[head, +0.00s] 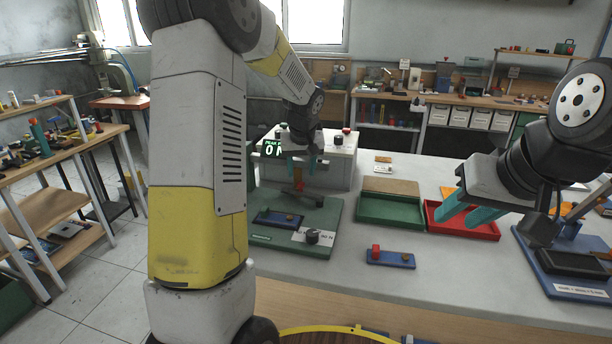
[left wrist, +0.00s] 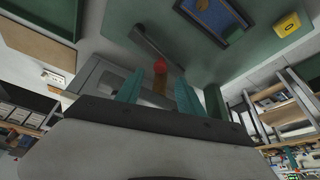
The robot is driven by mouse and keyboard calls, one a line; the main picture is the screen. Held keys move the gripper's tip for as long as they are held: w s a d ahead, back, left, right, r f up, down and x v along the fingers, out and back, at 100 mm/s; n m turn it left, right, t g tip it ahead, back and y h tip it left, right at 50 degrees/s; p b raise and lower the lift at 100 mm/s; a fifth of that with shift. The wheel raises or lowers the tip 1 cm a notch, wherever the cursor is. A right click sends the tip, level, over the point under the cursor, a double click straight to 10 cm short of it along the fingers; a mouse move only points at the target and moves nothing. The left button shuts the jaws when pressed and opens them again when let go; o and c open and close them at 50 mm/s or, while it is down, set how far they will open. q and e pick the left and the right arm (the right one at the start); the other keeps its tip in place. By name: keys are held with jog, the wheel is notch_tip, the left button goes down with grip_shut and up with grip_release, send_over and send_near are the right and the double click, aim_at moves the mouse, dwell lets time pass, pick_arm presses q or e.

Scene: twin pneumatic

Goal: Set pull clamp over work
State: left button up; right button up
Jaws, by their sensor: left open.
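A green fixture board (head: 262,236) stands on the grey bench and carries a blue plate (head: 278,219), probably the work. A dark clamp arm (head: 304,199) with a small orange-red part (head: 299,186) is at the board's back. My left gripper (head: 302,170) is open above this part. In the left wrist view, a red-tipped orange post (left wrist: 160,72) shows between the open teal fingers, with the dark clamp arm (left wrist: 155,46) beyond. Whether the fingers touch it cannot be told. The blue plate (left wrist: 215,15) also shows there. My right gripper (head: 455,219) is open and empty at the right.
A grey box (head: 335,168) with a lit display stands behind the board. A green tray (head: 390,211) and a red tray (head: 480,226) lie right of it. A small blue block (head: 390,259) lies in front.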

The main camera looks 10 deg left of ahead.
aim_at(301, 183)
pick_arm(q)
jog(key=x, duration=0.5)
jog(key=shift+f, duration=0.25)
grip_shut()
dwell(1.2)
